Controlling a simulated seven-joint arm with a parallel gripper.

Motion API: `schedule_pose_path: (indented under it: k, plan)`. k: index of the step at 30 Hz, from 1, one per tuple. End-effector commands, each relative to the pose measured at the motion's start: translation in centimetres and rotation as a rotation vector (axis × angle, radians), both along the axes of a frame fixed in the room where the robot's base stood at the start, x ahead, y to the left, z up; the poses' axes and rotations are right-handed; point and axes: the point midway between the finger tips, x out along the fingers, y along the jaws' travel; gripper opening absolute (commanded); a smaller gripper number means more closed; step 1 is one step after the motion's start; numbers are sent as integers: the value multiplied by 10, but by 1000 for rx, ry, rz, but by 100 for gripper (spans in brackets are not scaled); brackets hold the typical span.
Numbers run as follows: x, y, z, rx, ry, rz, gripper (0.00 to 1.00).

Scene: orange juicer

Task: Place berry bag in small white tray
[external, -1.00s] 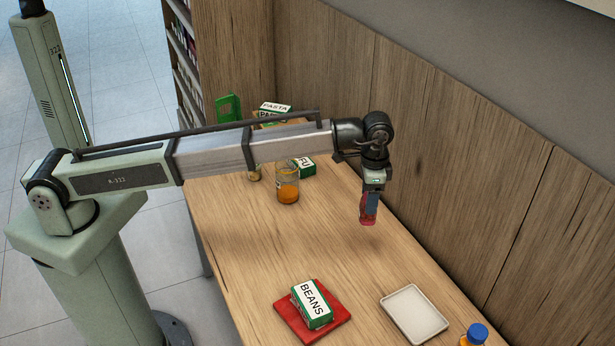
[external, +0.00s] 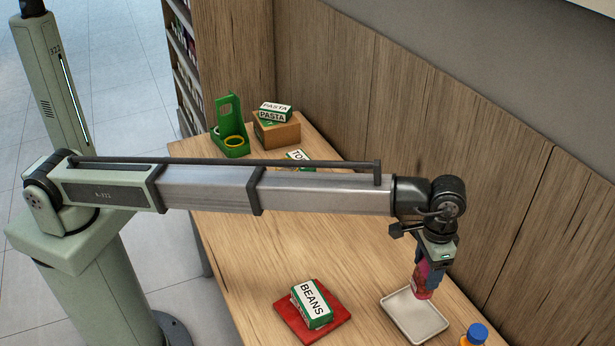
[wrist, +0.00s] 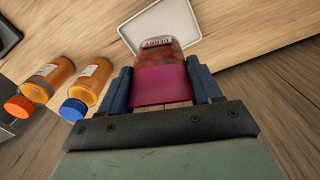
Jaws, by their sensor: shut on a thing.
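The berry bag (external: 421,284) is a pinkish-red packet held upright in my gripper (external: 430,270). In the external view it hangs over the back right part of the small white tray (external: 408,320); I cannot tell whether it touches the tray. In the wrist view my gripper (wrist: 165,90) is shut on the berry bag (wrist: 162,60), with one blue-grey finger on each side and a label on its top. The white tray's rim (wrist: 127,37) shows just behind the bag, partly hidden by it.
A BEANS box (external: 312,304) lies on a red mat (external: 286,318) left of the tray. A blue-capped bottle (external: 475,335) stands right of it; an orange-capped bottle (wrist: 50,78) shows in the wrist view. A dark-rimmed tray (wrist: 25,5) is at its upper left. A green juicer (external: 230,135) stands far back.

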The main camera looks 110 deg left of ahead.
Motion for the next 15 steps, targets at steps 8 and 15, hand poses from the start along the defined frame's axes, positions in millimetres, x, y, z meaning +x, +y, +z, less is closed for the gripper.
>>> schedule_pose_path:
  k: [8, 15]
  plan:
    - [1, 1, 0, 1, -4, 225, 33]
    - [1, 1, -10, 0, -3, 276, 33]
